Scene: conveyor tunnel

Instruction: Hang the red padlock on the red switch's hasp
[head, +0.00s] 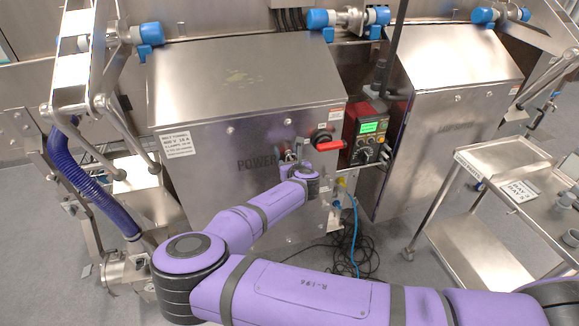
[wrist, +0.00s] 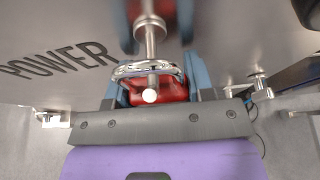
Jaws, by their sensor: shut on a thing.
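The red padlock (wrist: 158,94) is between the blue fingers of my gripper (wrist: 153,92) in the wrist view, its steel shackle (wrist: 122,70) towards the panel. A round-ended steel peg (wrist: 150,34) stands out from the panel and overlaps the shackle; I cannot tell whether it passes through the loop. In the head view my gripper (head: 293,158) is at the steel cabinet's front, shut on the padlock, which is mostly hidden there. The red switch (head: 327,143) is on the cabinet just right of my gripper. I cannot make out its hasp clearly.
The control box (head: 367,132) with a green screen is right of the red switch. A second steel cabinet (head: 440,120) and a steel cart (head: 490,195) stand further right. A blue hose (head: 95,185) is at left. Cables (head: 350,255) lie on the floor below.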

